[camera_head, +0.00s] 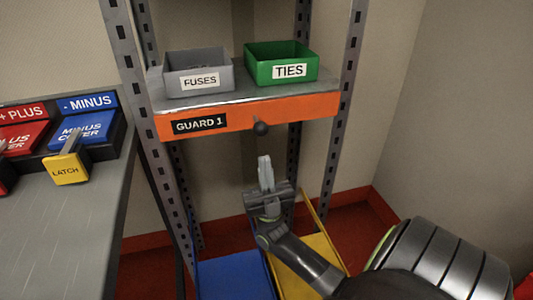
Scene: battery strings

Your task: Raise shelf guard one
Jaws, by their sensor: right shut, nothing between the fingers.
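The shelf guard one is an orange bar (290,110) labelled "GUARD 1" along the front edge of the shelf. A dark round knob (261,128) sits on its lower middle. My right gripper (265,162) points up just below the knob, with a visible gap in the picture. Its fingers are shut together and hold nothing. My left gripper is not in view.
A grey FUSES bin (199,80) and a green TIES bin (288,70) stand on the shelf behind the guard. Metal uprights flank it. Blue (232,278) and yellow (302,275) panels lie below. A bench with covers and a yellow latch (66,170) is at left.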

